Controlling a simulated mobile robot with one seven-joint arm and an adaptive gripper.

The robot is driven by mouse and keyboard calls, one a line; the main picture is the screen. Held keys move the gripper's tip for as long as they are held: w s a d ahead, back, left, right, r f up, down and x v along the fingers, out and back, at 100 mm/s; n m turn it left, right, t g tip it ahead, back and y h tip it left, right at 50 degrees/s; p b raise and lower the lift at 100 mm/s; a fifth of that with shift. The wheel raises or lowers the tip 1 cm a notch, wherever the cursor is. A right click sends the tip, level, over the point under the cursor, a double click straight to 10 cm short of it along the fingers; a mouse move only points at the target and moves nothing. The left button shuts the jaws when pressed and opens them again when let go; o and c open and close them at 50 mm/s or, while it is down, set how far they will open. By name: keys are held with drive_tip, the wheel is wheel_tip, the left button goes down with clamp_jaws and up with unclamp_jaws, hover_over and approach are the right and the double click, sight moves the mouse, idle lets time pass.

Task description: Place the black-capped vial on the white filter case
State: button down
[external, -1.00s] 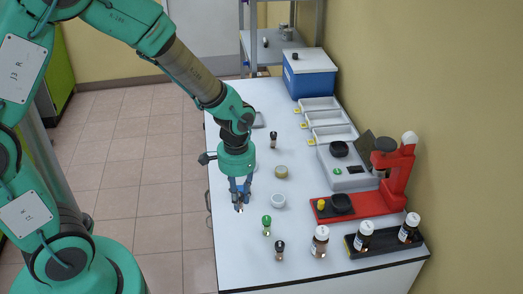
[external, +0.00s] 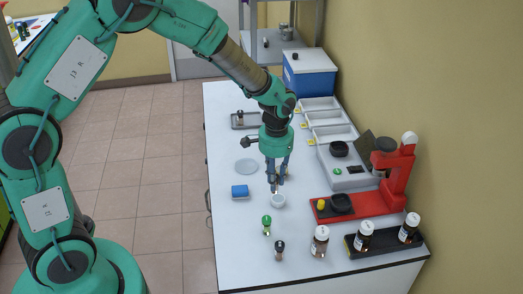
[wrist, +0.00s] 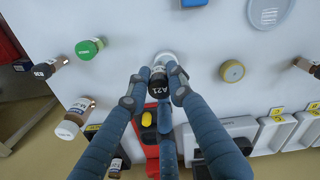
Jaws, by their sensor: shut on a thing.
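My gripper (external: 274,187) is shut on a black-capped vial. In the wrist view, the vial's dark cap, marked A21 (wrist: 158,82), sits between the fingertips (wrist: 155,88). The white filter case (external: 278,201) is a small round piece on the table, just below the gripper. It also shows in the wrist view (wrist: 166,58), right behind the vial and partly covered by it. I cannot tell whether the vial touches the case.
A blue cylinder (external: 240,191) and a pale dish (external: 247,166) lie to the left. The red stand (external: 370,203) is close on the right, with brown bottles (external: 320,241) in front.

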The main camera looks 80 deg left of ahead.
drive_tip(key=shift+w+a+f, duration=0.1)
drive_tip(key=shift+w+a, duration=0.4)
drive_tip(key=shift+w, duration=0.3)
drive_tip(key=shift+f+b, duration=0.3)
drive_tip(key=shift+f, duration=1.45)
drive_tip(key=shift+f, duration=0.1)
drive_tip(key=c, duration=1.5)
unclamp_jaws()
drive_tip(key=shift+c, duration=0.2)
wheel_tip(320, 180, up, 12)
drive_tip(key=p, duration=0.1)
